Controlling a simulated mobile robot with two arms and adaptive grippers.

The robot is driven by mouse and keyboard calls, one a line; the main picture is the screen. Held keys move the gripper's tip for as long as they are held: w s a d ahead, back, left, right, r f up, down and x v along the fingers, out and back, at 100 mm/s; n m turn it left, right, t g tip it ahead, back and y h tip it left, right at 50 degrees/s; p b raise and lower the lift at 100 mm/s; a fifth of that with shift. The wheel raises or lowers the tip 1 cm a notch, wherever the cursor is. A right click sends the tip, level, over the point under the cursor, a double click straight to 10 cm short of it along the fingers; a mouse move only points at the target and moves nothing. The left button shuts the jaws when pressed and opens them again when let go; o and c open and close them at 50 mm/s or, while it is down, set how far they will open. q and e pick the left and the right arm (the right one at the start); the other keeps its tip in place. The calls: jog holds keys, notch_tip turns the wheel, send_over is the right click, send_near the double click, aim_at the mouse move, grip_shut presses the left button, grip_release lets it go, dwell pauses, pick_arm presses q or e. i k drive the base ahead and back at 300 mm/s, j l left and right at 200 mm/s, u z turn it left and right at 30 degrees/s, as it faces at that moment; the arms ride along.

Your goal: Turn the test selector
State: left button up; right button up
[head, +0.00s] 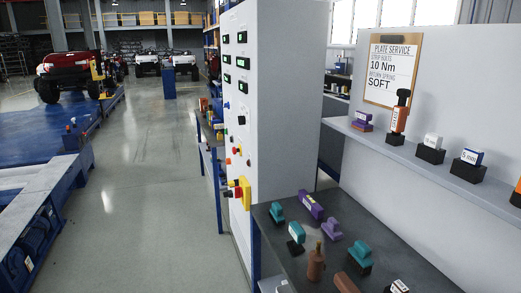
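The control cabinet (285,110) stands in the middle of the head view, with its narrow control panel (236,135) facing left and seen at a steep angle. Small knobs and buttons in blue, black, red, yellow and green sit down the panel. A black control (241,120) is at mid-height. I cannot tell which of them is the test selector or how it is set. A larger yellow switch box (246,190) with a red part sticks out lower down. Neither of my grippers can be made out in this view.
A dark bench (385,258) with teal, purple and brown tools adjoins the cabinet at right. Above it, a shelf (410,160) holds labelled blocks beside a clipboard (392,68). The floor (150,190) left of the cabinet is open, up to the blue roller tester frame (50,205).

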aim_at(242, 119)
jog(key=i+j, duration=0.25)
jog(key=i+j+z, duration=0.15)
jog(key=j, duration=0.25)
jog(key=i+j, duration=0.3)
jog(key=i+j+z, duration=0.15)
jog(key=j, duration=0.2)
jog(key=i+j, duration=0.25)
jog(key=i+j+z, duration=0.15)
jog(key=j, duration=0.35)
jog(key=i, duration=0.05)
